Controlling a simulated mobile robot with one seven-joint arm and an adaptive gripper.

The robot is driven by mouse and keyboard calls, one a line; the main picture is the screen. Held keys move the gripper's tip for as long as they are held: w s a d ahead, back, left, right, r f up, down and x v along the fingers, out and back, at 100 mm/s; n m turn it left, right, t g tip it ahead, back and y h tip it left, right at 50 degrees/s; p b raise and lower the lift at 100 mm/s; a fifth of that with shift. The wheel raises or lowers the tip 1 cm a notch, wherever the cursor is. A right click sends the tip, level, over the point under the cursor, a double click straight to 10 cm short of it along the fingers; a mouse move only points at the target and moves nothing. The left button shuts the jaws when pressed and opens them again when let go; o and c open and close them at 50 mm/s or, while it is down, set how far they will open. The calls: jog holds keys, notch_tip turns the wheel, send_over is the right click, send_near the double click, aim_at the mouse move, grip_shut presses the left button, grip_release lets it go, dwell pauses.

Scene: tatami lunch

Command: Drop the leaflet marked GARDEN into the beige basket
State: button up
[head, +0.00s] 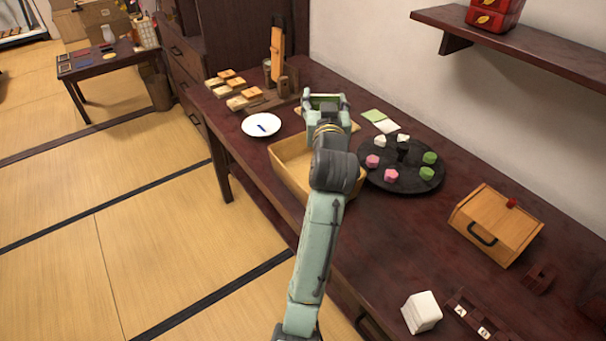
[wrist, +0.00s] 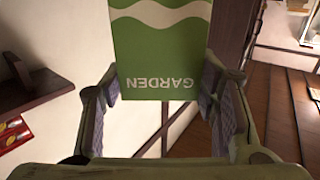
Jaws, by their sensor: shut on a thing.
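The green leaflet marked GARDEN (wrist: 160,50) has a white wavy band and sits between the fingers of my gripper (wrist: 160,84) in the wrist view, its lettering upside down. My gripper is shut on it. In the head view my gripper (head: 325,103) is above the far end of the beige basket (head: 290,177), on the dark table. My arm hides part of the basket and its inside. The leaflet is hard to make out in the head view.
A white plate (head: 261,126) stands at left. A wooden box (head: 497,225) and a white block (head: 422,312) are nearer right.

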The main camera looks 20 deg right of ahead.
jog(key=shift+f+b, duration=2.7)
jog(key=shift+f, duration=0.4)
jog(key=o, duration=0.9)
jog(key=v, duration=0.7)
jog(key=shift+s, duration=0.25)
